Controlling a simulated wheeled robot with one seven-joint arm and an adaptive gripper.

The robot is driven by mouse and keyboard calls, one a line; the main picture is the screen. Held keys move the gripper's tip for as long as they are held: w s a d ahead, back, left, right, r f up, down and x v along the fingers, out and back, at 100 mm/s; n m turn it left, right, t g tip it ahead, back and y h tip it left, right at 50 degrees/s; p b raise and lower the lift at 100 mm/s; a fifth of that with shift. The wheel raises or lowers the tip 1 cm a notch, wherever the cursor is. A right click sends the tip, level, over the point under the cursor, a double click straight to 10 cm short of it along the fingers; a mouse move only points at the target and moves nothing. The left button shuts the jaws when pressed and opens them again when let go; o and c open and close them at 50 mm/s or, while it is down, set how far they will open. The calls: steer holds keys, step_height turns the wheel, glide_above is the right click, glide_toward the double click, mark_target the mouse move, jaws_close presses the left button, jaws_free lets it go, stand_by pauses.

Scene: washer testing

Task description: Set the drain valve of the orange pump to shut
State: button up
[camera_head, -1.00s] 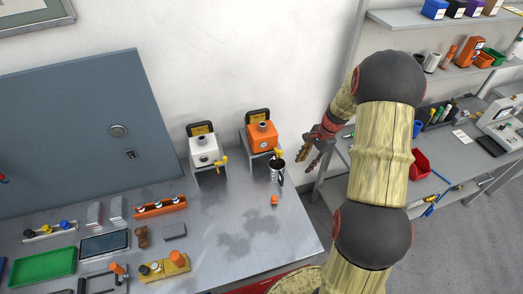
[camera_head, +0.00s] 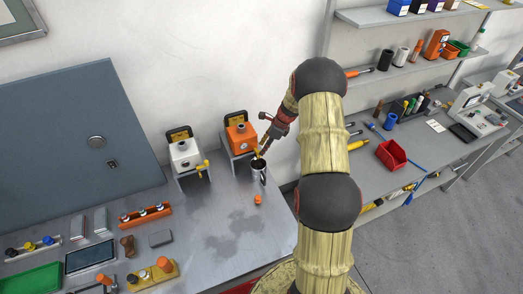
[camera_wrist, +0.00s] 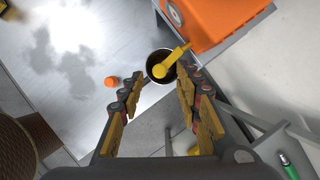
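The orange pump (camera_head: 240,138) sits on a grey stand at the back of the bench. It also shows at the top right of the wrist view (camera_wrist: 215,18). Its yellow drain valve handle (camera_wrist: 168,63) shows in the wrist view as a rounded knob with a lever pointing up and right, over a dark-mouthed metal mug (camera_head: 258,176). My gripper (camera_wrist: 162,76) is open, with the handle between its fingertips in that view; no contact is clear. In the head view my gripper (camera_head: 263,150) is just right of the pump, above the mug, and hides the handle.
A white pump (camera_head: 184,154) with a yellow handle stands to the left. A small orange cap (camera_head: 258,199) lies on the bench before the mug. A shelf table with a red bin (camera_head: 391,154) is to the right. The front middle of the bench is clear.

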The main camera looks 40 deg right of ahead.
steer(key=shift+x, duration=1.6)
steer(key=shift+c, duration=0.7)
steer(key=c, duration=0.7)
jaws_close()
